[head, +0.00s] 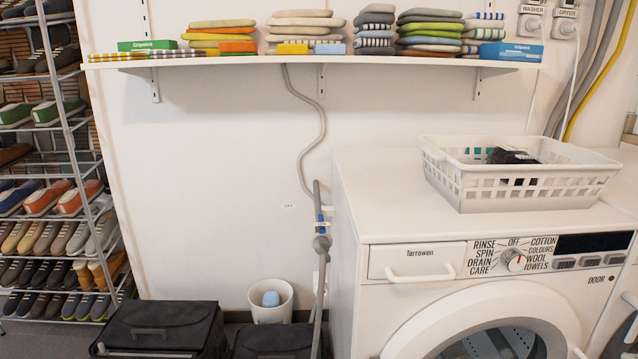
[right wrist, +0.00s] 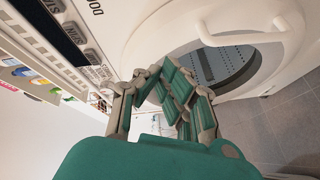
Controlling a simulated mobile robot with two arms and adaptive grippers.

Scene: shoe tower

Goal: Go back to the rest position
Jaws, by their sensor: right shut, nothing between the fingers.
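My right gripper (right wrist: 163,82) shows in the right wrist view, with its green-padded fingers drawn together and nothing between them. It is in front of the white washing machine (right wrist: 130,30), near the round door (right wrist: 185,35). In the head view, the washing machine (head: 345,260) stands at the right, and its round door (head: 440,330) is cut off by the bottom edge. I cannot tell whether the door is fully shut. Small pale parts at the right edge of the head view may belong to my right arm. My left gripper is not in view.
A white basket (head: 520,192) with dark cloth stands on the washer. A wall shelf (head: 300,59) holds folded cloths and boxes. A shoe rack (head: 75,150) is at the left. Black boxes (head: 165,325) and a white bin (head: 285,312) stand on the floor.

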